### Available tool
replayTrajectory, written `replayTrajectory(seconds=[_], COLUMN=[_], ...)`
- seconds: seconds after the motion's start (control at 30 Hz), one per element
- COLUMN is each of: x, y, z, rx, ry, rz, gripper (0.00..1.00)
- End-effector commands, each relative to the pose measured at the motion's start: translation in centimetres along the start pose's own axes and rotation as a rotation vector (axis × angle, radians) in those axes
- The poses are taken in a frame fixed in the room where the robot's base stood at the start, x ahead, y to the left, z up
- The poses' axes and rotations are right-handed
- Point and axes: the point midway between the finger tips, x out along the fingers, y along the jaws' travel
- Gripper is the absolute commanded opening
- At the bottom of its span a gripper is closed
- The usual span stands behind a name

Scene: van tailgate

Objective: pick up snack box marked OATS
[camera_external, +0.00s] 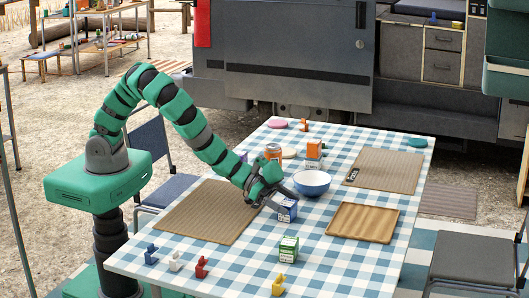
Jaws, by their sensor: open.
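Several small boxes stand on the checked table (345,262). A blue and white box (287,211) stands right of the left woven mat, and a green and white box (289,250) stands nearer the front edge. An orange and white box (314,149) stands farther back, and a purple item (241,156) is partly hidden behind my arm. The lettering is too small to read, so I cannot tell which one is marked OATS. My gripper (279,196) is open just above and left of the blue box; I cannot tell whether it touches it.
A blue bowl (312,182) stands close right of my gripper, with a wooden tray (362,222) beyond. An orange-topped jar (273,152) is behind. Woven mats lie left (203,212) and right (385,170). Small colored figures, including a red one (202,267), line the front.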

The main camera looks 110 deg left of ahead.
Motion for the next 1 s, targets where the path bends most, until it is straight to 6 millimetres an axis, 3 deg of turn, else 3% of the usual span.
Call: replayTrajectory(seconds=[0.43, 0.6, 1.0], x=[1.09, 1.08, 0.98], y=[0.00, 0.00, -0.02], z=[0.11, 0.12, -0.14], rx=[0.000, 0.000, 0.000], ry=[-0.003, -0.003, -0.002], rz=[-0.001, -0.001, -0.001], gripper=[0.76, 0.29, 0.27])
